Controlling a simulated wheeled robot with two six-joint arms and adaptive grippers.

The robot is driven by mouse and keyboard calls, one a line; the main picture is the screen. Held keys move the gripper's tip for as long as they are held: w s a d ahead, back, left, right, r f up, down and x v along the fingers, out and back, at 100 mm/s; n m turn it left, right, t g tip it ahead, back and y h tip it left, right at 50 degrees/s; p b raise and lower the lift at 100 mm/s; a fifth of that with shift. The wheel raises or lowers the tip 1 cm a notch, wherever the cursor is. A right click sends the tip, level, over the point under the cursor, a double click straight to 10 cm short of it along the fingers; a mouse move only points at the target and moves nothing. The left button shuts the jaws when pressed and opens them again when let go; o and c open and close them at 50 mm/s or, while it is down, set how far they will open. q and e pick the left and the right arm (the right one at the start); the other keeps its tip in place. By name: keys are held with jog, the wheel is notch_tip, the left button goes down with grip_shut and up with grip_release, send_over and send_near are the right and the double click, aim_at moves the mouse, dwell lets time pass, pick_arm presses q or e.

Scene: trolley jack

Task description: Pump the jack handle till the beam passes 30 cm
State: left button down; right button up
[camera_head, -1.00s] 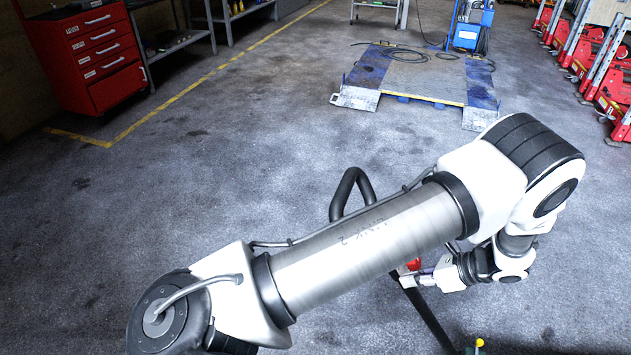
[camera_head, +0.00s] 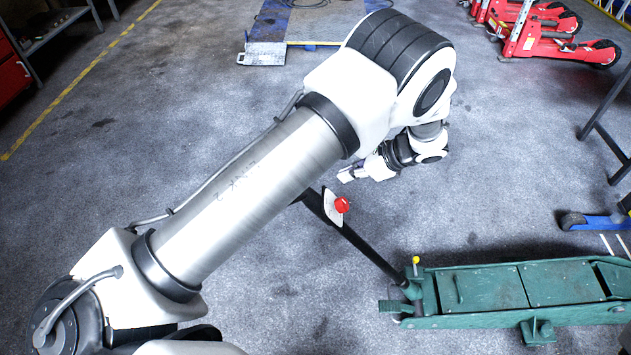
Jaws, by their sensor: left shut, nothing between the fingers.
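The green trolley jack (camera_head: 520,285) stands on the floor at the lower right, its right end cut off by the picture edge. Its black handle (camera_head: 362,246) slants up and left from the jack's left end. A white plate with a red knob (camera_head: 342,205) sits on the handle. The handle's upper part is hidden behind my left arm. My left gripper (camera_head: 346,176) is shut and empty, above and a little right of the red knob in the picture, apart from the handle. The beam does not show clearly. My right gripper is not in view.
A ramp platform (camera_head: 310,25) lies at the top. Red jacks (camera_head: 540,35) stand at the top right. Blue legs of a stand (camera_head: 597,221) reach in at the right edge. A red cabinet (camera_head: 12,75) is at the left edge. The middle floor is clear.

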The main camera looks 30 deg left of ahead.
pick_arm(q)
jog(key=p+x, duration=0.1)
jog(key=x, duration=0.2)
jog(key=p+x, duration=0.1)
jog(key=x, duration=0.3)
jog(key=p+x, duration=0.1)
jog(key=x, duration=0.3)
jog(key=shift+a+r, duration=0.25)
jog(key=shift+r, duration=0.1)
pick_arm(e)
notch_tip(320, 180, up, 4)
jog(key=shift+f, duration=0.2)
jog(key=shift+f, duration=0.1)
